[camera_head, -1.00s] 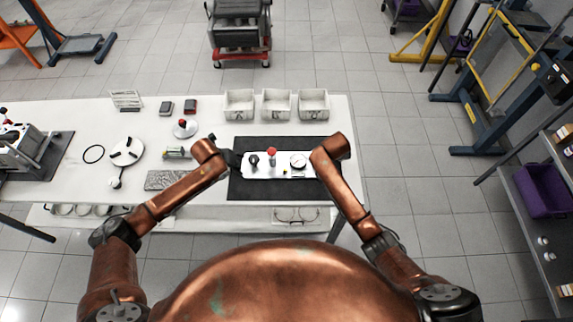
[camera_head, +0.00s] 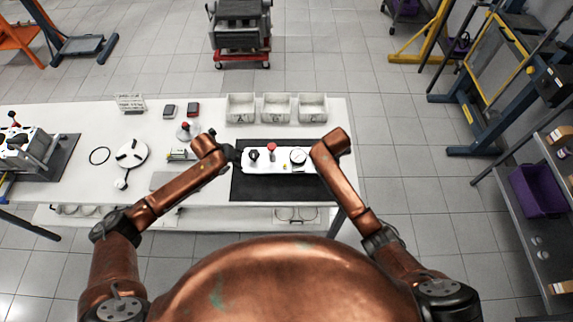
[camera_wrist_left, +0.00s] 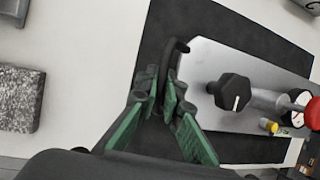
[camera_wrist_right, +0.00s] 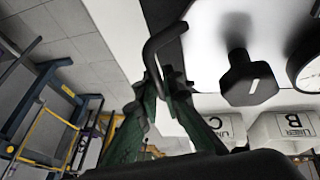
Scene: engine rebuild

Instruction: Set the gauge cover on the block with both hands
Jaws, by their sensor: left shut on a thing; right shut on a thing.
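The gauge cover (camera_head: 284,165) is a long white plate with black knobs, a red-topped knob and a round dial. It is held roughly level over the dark mat (camera_head: 275,188) and looks raised above it. My left gripper (camera_head: 232,156) is shut on the dark handle at its left end; the left wrist view shows the grip (camera_wrist_left: 168,90) and the plate (camera_wrist_left: 205,62). My right gripper (camera_wrist_right: 165,85) is shut on the handle at the other end; my arm hides it in the head view. An engine block (camera_head: 22,150) sits at the table's far left.
Three white bins (camera_head: 240,118) stand behind the mat. Another engine-like unit (camera_head: 240,30) stands on a red base beyond the table.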

